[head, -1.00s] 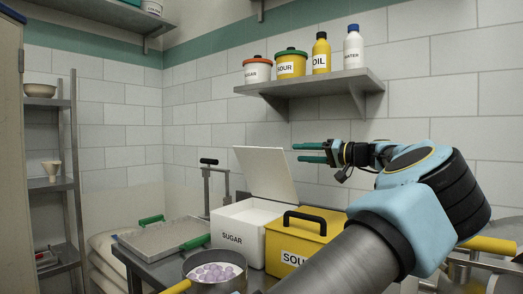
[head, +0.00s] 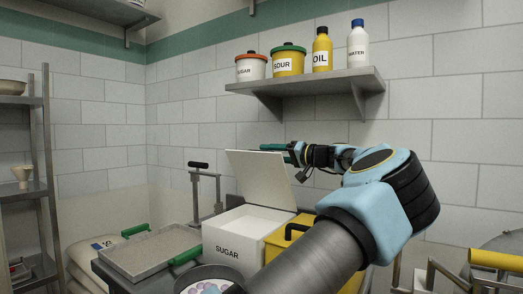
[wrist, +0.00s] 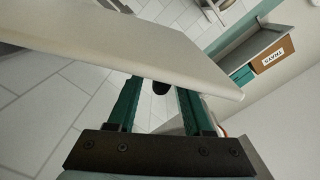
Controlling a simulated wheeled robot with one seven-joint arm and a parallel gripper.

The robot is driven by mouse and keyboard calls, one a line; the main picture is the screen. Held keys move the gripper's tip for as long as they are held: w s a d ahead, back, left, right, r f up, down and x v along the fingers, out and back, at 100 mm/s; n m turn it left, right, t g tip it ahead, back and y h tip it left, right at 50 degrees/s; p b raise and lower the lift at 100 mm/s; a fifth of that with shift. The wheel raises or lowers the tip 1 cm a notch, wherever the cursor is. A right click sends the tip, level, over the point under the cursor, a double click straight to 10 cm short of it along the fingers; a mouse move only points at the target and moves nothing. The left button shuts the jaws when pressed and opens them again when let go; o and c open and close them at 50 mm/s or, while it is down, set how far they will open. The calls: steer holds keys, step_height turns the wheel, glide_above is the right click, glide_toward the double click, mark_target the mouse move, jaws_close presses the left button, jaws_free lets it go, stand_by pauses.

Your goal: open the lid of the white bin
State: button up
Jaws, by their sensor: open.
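The white bin (head: 233,246), labelled SUGAR, stands on the metal table with its white inside showing. Its lid (head: 258,180) is raised, tilted back past upright at the rear of the bin. My gripper (head: 276,148) is open at the top right edge of the lid, and its teal fingers overlap that edge in the head view. In the wrist view, the lid (wrist: 110,48) is a pale slab crossing in front of the fingertips of my gripper (wrist: 158,88) and hiding them partly. I cannot tell whether they touch it.
The yellow bin (head: 288,243) stands right of the white bin, partly hidden by my arm. A metal tray (head: 150,252) with green handles lies to the left. A shelf (head: 310,84) with several containers hangs above my gripper. A pot (head: 210,280) is in front.

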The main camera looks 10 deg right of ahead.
steer(key=shift+p+x, duration=0.4)
steer(key=shift+x, duration=1.35)
jaws_close()
